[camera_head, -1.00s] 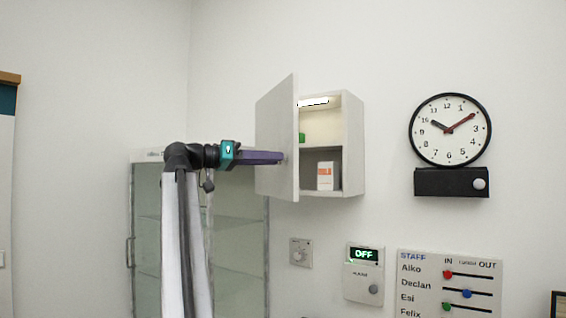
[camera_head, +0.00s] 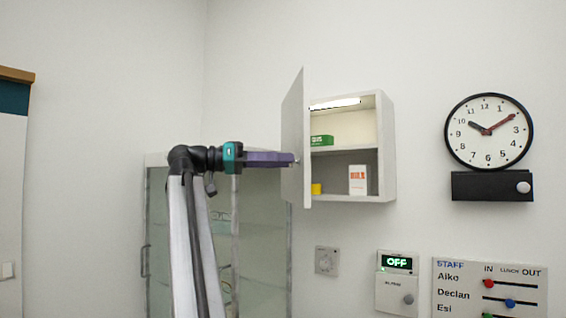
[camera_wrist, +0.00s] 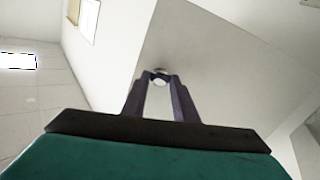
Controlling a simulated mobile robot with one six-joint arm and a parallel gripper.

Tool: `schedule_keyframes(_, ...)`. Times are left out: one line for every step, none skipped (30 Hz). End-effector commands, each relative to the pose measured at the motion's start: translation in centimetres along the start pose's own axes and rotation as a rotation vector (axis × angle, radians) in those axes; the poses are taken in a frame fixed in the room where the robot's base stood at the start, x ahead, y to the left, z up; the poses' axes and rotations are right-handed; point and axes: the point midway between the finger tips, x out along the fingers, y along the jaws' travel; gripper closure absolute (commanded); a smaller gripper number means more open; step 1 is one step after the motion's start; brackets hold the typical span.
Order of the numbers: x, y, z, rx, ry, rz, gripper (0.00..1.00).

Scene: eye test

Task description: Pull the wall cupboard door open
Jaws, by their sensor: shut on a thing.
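The white wall cupboard (camera_head: 387,150) hangs on the wall, right of centre in the head view. Its door (camera_head: 293,120) stands wide open at the left side, seen nearly edge-on. My gripper (camera_head: 293,160) reaches the door's outer face from the left. Its purple fingers are shut on the round door knob (camera_wrist: 160,78), which shows between the fingertips in the wrist view. The door's pale face (camera_wrist: 205,70) fills much of the wrist view. Inside the cupboard are a green box (camera_head: 321,141) on the shelf, and a white-and-orange box (camera_head: 358,180) and a yellow item (camera_head: 316,188) below.
A glass-fronted cabinet (camera_head: 262,245) stands below and left of the cupboard, behind my arm. A clock (camera_head: 488,131) over a black box (camera_head: 491,186) hangs to the right.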

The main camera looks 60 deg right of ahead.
Motion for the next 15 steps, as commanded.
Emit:
schedule_keyframes(0.04, -0.09, -0.23, -0.001, 0.006, -0.002, 1.00)
schedule_keyframes(0.10, -0.06, -0.22, -0.001, 0.006, 0.000, 1.00)
schedule_keyframes(0.18, -0.03, -0.21, -0.001, 0.006, 0.002, 1.00)
schedule_keyframes(0.23, -0.01, -0.21, -0.001, 0.006, 0.003, 1.00)
schedule_keyframes(0.28, 0.00, -0.21, -0.001, 0.005, 0.004, 1.00)
schedule_keyframes(0.33, 0.01, -0.21, 0.000, 0.005, 0.005, 1.00)
schedule_keyframes(0.36, 0.02, -0.21, 0.000, 0.005, 0.005, 1.00)
schedule_keyframes(0.38, 0.03, -0.20, 0.000, 0.005, 0.006, 1.00)
schedule_keyframes(0.40, 0.04, -0.20, 0.000, 0.005, 0.006, 1.00)
schedule_keyframes(0.41, 0.04, -0.20, 0.000, 0.005, 0.007, 1.00)
schedule_keyframes(0.42, 0.05, -0.20, 0.000, 0.005, 0.007, 1.00)
schedule_keyframes(0.42, 0.06, -0.20, 0.000, 0.005, 0.007, 0.69)
schedule_keyframes(0.42, 0.07, -0.20, 0.000, 0.005, 0.007, 0.64)
schedule_keyframes(0.41, 0.07, -0.18, 0.000, 0.004, 0.007, 0.59)
schedule_keyframes(0.40, 0.08, -0.16, 0.000, 0.004, 0.007, 0.55)
